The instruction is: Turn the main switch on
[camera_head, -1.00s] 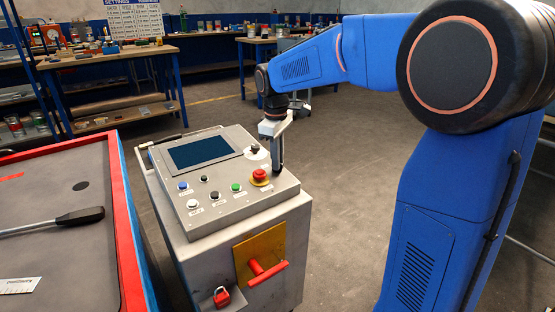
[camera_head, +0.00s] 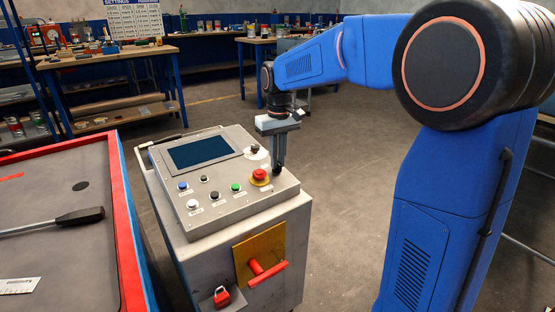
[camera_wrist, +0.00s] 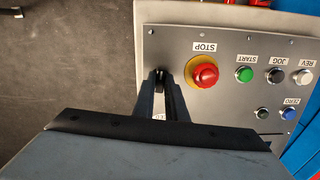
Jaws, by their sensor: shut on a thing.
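A grey control console has a sloped panel (camera_head: 232,208) with a screen. My gripper (camera_head: 278,170) points down at the panel's right side, behind the red stop button (camera_head: 260,174) on its yellow ring. In the wrist view my gripper (camera_wrist: 160,80) is shut on a small dark switch knob (camera_wrist: 160,76) beside the stop button, near the panel edge. The fingers hide most of the knob and its label, so I cannot read it. A red handle (camera_head: 267,272) on a yellow plate (camera_head: 246,252) is on the console's front.
Green, black, white and blue buttons sit left of the stop button. A black dial (camera_head: 254,149) is near the screen. A red padlock (camera_head: 221,297) hangs below.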

